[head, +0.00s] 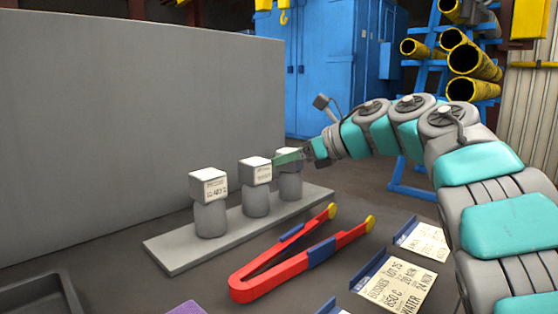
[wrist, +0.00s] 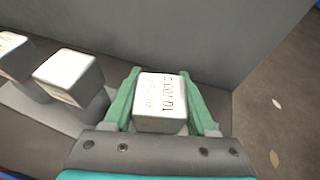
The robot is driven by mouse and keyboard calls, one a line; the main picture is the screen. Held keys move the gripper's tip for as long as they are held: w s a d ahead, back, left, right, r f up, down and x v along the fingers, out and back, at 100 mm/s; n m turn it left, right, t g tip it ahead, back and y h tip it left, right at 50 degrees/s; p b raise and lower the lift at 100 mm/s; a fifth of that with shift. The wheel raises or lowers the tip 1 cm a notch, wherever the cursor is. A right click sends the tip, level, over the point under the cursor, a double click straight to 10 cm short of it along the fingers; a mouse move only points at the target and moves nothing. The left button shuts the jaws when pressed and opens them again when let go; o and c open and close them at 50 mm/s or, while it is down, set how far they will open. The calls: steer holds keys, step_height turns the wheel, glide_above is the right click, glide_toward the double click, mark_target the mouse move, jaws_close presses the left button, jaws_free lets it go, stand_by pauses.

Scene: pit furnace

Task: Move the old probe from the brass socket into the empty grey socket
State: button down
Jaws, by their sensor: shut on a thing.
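Three grey posts with white, labelled block heads stand in a row on a grey base plate (head: 168,262) in the head view: a left one (head: 208,186), a middle one (head: 255,171) and a right one (head: 291,188). My gripper (head: 290,157) is at the right one. In the wrist view its green fingers (wrist: 161,76) are shut on both sides of the right white block (wrist: 160,102), which carries printed lettering. The middle block (wrist: 68,76) and left block (wrist: 12,52) are apart from the fingers. I cannot make out a brass socket, an empty grey socket or a probe.
Red tongs (head: 265,284) with yellow tips lie in front of the plate. Label cards (head: 396,287) lie to their right. A dark tray (head: 38,298) is at lower left. A grey wall (head: 130,130) rises behind the plate; a blue cabinet (head: 320,70) stands farther back.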

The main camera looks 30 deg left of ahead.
steer(key=shift+c, duration=1)
jaws_free()
steer(key=shift+r+p, duration=0.2)
steer(key=shift+p, duration=0.1)
steer(key=b+v, duration=0.1)
steer(key=v, duration=1.1)
steer(key=shift+s+f, duration=0.1)
steer(key=shift+f, duration=0.05)
